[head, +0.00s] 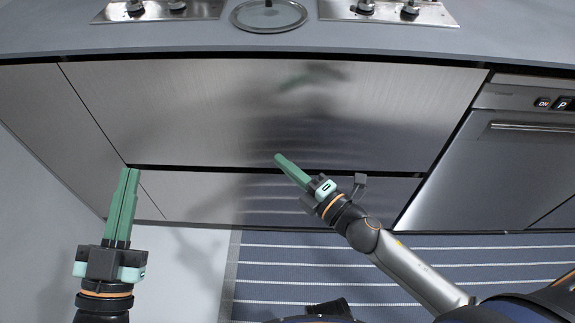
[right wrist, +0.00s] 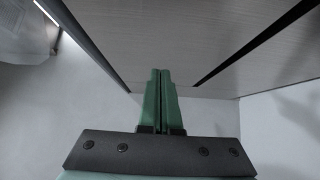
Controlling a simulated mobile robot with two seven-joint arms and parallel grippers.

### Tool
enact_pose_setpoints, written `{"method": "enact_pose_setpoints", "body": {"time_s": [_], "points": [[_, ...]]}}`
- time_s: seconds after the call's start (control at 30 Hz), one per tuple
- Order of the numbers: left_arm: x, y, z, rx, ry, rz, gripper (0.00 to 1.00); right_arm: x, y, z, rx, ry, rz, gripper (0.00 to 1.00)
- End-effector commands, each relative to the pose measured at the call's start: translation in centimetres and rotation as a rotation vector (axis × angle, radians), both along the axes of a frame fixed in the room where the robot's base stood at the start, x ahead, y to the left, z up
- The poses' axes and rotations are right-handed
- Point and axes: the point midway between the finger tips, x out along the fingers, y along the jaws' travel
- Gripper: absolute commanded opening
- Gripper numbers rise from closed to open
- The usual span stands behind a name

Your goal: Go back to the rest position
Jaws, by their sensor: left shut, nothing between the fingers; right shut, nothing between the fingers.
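My left gripper (head: 130,172) is at the left of the head view, in front of the cabinet front. Its green fingers are together and point up the picture, with nothing between them. My right gripper (head: 279,157) is near the middle of the head view, in front of the steel drawer fronts, its fingers pointing up and left. In the right wrist view its green fingers (right wrist: 160,74) lie side by side, shut and empty. I cannot tell how far either gripper is from the fronts.
A wide steel drawer front (head: 190,110) sits below the grey countertop (head: 480,38). A round glass lid (head: 269,14) lies on the counter between two hob panels (head: 160,11). A dishwasher (head: 500,170) stands at the right. A striped blue runner (head: 275,268) covers the floor.

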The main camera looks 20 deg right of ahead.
Motion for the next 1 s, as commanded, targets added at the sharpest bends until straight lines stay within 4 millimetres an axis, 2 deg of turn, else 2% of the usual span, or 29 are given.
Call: {"method": "enact_pose_setpoints", "body": {"time_s": [0.37,0.47,0.57,0.67,0.9,0.97,1.0], "points": [[-0.3,-0.1,0.2,0.007,-0.011,-0.008,0.00,-0.7,-0.3,0.1,0.008,0.001,0.001,0.00],[-0.3,-0.1,0.3,0.007,-0.011,-0.008,0.00,-1.4,0.1,1.1,0.107,0.026,0.007,0.00],[-0.2,-0.1,0.3,0.005,-0.011,-0.007,0.00,-3.0,0.6,3.6,0.333,0.077,0.026,0.00],[-0.2,-0.1,0.3,0.005,-0.011,-0.007,0.00,-4.9,0.5,6.9,0.620,0.136,0.052,0.00],[-0.2,-0.1,0.3,0.004,-0.011,-0.005,0.00,-8.8,-1.7,14.3,1.195,0.217,0.136,0.00],[-0.2,-0.1,0.3,0.004,-0.011,-0.005,0.00,-9.6,-2.6,15.9,1.320,0.228,0.160,0.00],[0.1,0.0,0.7,0.005,0.025,0.001,0.00,-9.2,-2.6,16.3,1.321,0.256,0.133,0.00]]}}
